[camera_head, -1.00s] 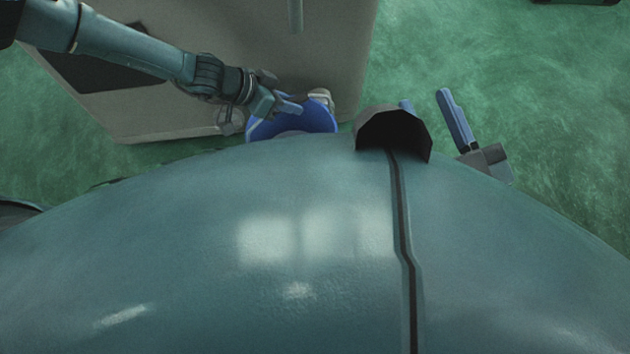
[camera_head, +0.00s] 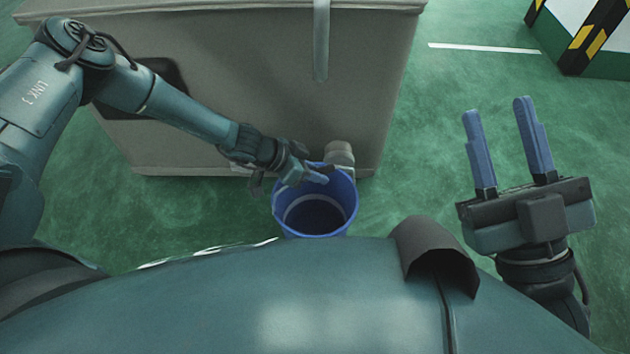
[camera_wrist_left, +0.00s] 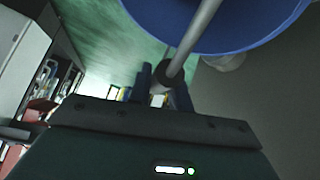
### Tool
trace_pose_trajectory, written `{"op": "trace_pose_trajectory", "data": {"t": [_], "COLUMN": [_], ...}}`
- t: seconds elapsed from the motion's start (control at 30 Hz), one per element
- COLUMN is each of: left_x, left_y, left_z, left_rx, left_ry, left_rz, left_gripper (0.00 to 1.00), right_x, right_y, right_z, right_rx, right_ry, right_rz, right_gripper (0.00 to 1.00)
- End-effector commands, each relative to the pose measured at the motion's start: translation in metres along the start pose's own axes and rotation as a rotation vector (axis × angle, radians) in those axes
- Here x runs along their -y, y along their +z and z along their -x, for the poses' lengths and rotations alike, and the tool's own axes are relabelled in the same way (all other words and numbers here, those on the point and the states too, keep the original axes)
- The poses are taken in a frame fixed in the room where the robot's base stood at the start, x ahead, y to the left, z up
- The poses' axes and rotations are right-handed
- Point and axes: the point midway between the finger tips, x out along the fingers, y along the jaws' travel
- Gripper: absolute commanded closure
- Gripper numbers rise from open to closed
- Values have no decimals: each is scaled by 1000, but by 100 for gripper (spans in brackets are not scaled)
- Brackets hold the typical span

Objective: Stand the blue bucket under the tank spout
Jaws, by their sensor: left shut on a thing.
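The blue bucket (camera_head: 345,207) is upright and open at the top, against the near right side of the grey tank (camera_head: 270,80). It looks empty. The pale tank spout (camera_head: 340,155) sticks out just behind the bucket's far right rim; I cannot tell whether its mouth is over the opening. My left gripper (camera_head: 318,172) is at the bucket's far rim, shut on its grey handle (camera_wrist_left: 205,30). The wrist view shows the handle between the fingers (camera_wrist_left: 160,85) and the blue bucket wall (camera_wrist_left: 240,40) beyond. My right gripper (camera_head: 495,107) is open and empty, right of the bucket.
Green floor (camera_head: 420,130) is clear right of the tank. My own body fills the foreground. Whether the bucket touches the floor is unclear.

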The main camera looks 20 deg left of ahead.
Motion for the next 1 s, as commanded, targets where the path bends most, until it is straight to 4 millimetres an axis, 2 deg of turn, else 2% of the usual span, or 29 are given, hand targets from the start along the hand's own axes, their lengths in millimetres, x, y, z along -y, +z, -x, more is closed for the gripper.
{"op": "trace_pose_trajectory", "data": {"t": [0.03, 0.13, 0.57, 0.6, 0.83, 1.0], "left_x": [2, 4, 4, 4, 4, 4], "left_y": [5, 10, 12, 14, 15, 15], "left_z": [-8, -13, -15, -15, -14, -14], "left_rx": [-6, -6, -6, 0, 1, 1], "left_ry": [1, 1, 1, 0, 0, 0], "left_rz": [-2, -3, -3, -1, -1, -1], "left_gripper": [100, 100, 100, 77, 59, 59], "right_x": [0, -2, -3, -4, -4, -4], "right_y": [-1, -8, -12, -13, -13, -13], "right_z": [0, -3, -4, -5, -5, -5], "right_rx": [-35, -78, -99, -101, -101, -101], "right_ry": [-4, -9, -11, -12, -12, -12], "right_rz": [22, 50, 63, 65, 64, 64], "right_gripper": [64, 64, 64, 64, 64, 64]}}
